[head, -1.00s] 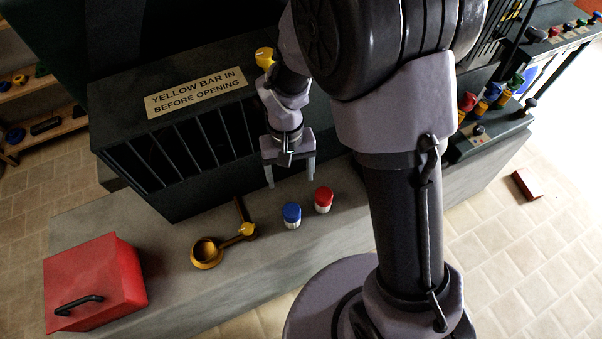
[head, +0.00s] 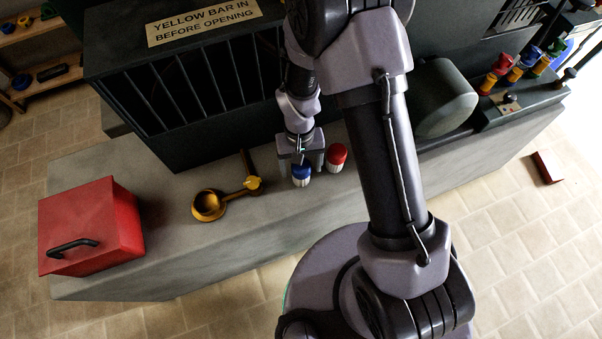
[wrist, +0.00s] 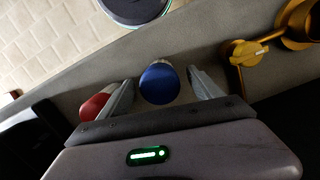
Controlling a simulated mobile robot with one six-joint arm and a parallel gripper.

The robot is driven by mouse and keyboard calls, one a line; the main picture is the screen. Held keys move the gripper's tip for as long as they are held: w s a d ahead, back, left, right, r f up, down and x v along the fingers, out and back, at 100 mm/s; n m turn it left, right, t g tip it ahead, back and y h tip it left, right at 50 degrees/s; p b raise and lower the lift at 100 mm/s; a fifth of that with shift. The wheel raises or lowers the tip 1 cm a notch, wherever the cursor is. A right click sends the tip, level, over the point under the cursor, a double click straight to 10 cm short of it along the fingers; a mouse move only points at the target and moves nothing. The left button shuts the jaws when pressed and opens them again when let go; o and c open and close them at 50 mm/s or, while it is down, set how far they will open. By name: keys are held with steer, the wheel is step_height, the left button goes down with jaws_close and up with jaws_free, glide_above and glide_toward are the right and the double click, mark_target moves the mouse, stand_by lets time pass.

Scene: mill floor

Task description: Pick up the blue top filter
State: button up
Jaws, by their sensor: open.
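The blue top filter (head: 301,173) stands upright on the grey bench, with a white ribbed body under its blue cap. In the wrist view its round blue cap (wrist: 160,84) sits between my two fingers. My gripper (head: 309,168) is open, with one finger on each side of the filter. In the wrist view the gripper (wrist: 163,92) shows a gap between the cap and the right finger. A red top filter (head: 337,156) stands just right of the blue one, and its red cap (wrist: 95,106) shows beyond my left finger in the wrist view.
A brass ladle-like tool (head: 209,205) with a yellow knob lies left of the filters. A red box (head: 92,225) with a black handle sits at the bench's left end. The dark barred machine (head: 190,100) rises behind. Bare bench (head: 160,215) lies between box and tool.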

steer(key=shift+r, duration=0.1)
steer(key=shift+c, duration=0.6)
steer(key=c, duration=1.4)
